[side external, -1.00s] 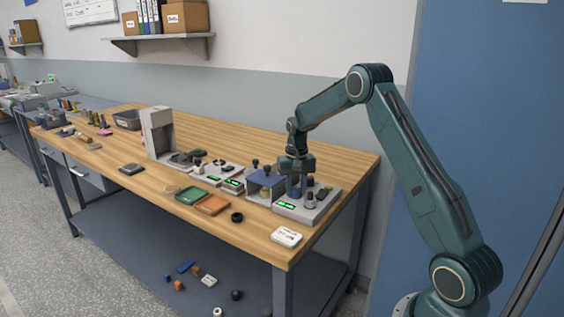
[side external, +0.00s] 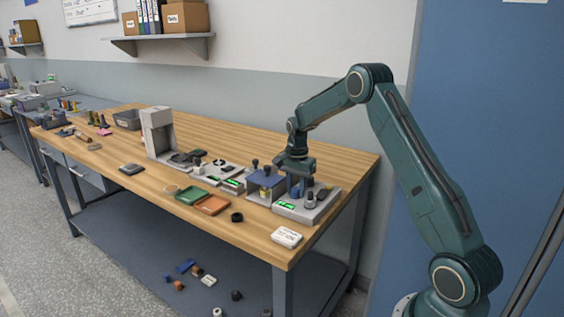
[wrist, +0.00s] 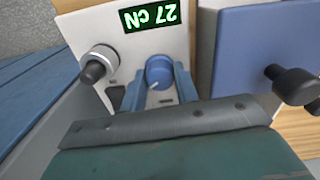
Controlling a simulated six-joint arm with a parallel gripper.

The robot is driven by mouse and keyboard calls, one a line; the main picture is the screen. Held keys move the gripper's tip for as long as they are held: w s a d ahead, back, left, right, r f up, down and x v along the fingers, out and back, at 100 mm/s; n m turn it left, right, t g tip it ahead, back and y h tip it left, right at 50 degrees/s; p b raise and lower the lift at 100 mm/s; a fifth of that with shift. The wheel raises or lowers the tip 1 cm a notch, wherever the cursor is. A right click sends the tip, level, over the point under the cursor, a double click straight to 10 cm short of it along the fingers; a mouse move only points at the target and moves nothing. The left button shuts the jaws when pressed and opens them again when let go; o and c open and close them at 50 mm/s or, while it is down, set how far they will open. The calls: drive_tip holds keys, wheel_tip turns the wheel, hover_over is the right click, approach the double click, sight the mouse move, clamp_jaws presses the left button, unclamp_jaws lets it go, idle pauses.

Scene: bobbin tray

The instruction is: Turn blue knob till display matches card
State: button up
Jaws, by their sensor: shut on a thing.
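The blue knob (wrist: 159,72) stands on the face of a pale grey instrument (wrist: 130,52), between the two blue fingers of my gripper (wrist: 159,80). My gripper is shut on the knob, and it also shows over the instrument in the side view (side external: 296,189). The lit green display (wrist: 150,14) reads 27 cN in the wrist view. It is a small green patch in the side view (side external: 286,206). A white card (side external: 286,237) lies on the bench in front of the instrument. Its print is too small to read.
A black-and-grey knob (wrist: 98,65) sits beside the blue one on the same instrument. A blue-topped box (side external: 265,180) with dark knobs stands close to its left. A black ring (side external: 237,217) and an orange tray (side external: 212,204) lie farther left on the bench.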

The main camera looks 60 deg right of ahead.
sight(296, 188)
drive_tip(key=shift+d+r, duration=0.1)
drive_tip(key=shift+r, duration=0.1)
drive_tip(key=o, duration=1)
drive_tip(key=shift+f, duration=0.1)
wheel_tip(296, 188, up, 14)
drive_tip(key=shift+f, duration=0.1)
idle(0.5)
